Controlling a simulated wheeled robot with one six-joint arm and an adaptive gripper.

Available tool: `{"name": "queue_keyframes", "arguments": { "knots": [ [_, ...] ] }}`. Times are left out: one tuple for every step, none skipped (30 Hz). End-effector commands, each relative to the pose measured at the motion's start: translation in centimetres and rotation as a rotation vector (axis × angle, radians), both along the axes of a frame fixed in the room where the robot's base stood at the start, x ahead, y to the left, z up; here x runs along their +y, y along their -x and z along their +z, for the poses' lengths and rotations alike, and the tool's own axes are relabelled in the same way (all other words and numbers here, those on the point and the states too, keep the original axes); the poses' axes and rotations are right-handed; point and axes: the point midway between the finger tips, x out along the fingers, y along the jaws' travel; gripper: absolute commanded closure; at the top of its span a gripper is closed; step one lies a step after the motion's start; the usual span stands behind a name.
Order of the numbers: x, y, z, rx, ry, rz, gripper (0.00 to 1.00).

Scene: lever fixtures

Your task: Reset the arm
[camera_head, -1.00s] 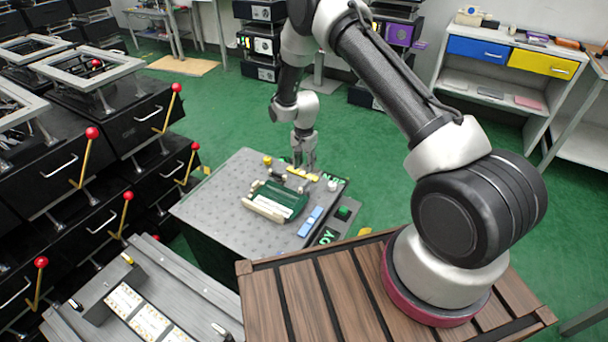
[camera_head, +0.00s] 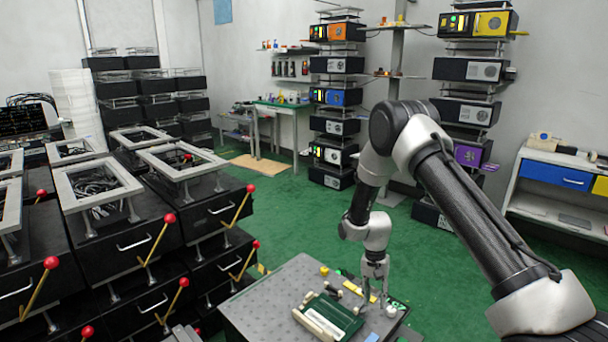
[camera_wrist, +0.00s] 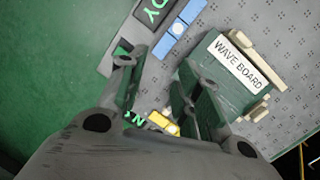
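My arm reaches out from the lower right of the head view, bends at the elbow and hangs down over a grey perforated table (camera_head: 255,310). My gripper (camera_head: 374,296) is over the table's right part, beside a green board (camera_head: 330,316). In the wrist view my gripper (camera_wrist: 160,80) has its two fingers apart, with nothing seen held between them. The green board there (camera_wrist: 222,80) carries a "WAVE BOARD" label and lies right of the fingers. A small yellow piece (camera_wrist: 160,119) shows between and below them. Whether the fingers touch anything is unclear.
Blue blocks (camera_wrist: 175,35) and green-lettered labels lie along the table edge. Black drawer units with red-knobbed levers (camera_head: 170,218) crowd the left. Stacked devices (camera_head: 335,95) and a white shelf desk (camera_head: 560,190) stand behind. Green floor (camera_head: 290,215) is open between.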

Motion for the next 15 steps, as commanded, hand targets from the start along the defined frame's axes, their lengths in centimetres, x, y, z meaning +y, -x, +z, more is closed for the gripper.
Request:
{"name": "queue_keyframes", "arguments": {
  "knots": [
    [-0.4,1.1,2.2,0.022,-0.008,0.054,0.66],
    [-0.6,1.8,3.4,0.036,-0.014,0.088,0.66],
    [-1.0,2.6,4.9,0.051,-0.021,0.124,0.66],
    [-1.2,3.1,6.1,0.059,-0.027,0.150,0.66],
    [-1.5,3.6,7.3,0.067,-0.034,0.173,0.66],
    [-1.8,4.3,9.0,0.072,-0.041,0.202,0.66],
    [-2.1,4.8,10.4,0.076,-0.048,0.224,0.66],
    [-2.4,5.3,11.7,0.077,-0.054,0.245,0.66],
    [-2.8,6.1,13.6,0.078,-0.063,0.273,0.66],
    [-3.2,6.6,15.1,0.076,-0.069,0.292,0.66],
    [-3.5,7.3,16.6,0.075,-0.076,0.311,0.66],
    [-4.0,8.2,18.5,0.068,-0.085,0.337,0.66],
    [-4.3,8.9,19.9,0.065,-0.091,0.356,0.66],
    [-4.7,9.6,21.3,0.059,-0.096,0.372,0.66],
    [-5.2,10.6,23.1,0.050,-0.103,0.393,0.66]
  ]
}}
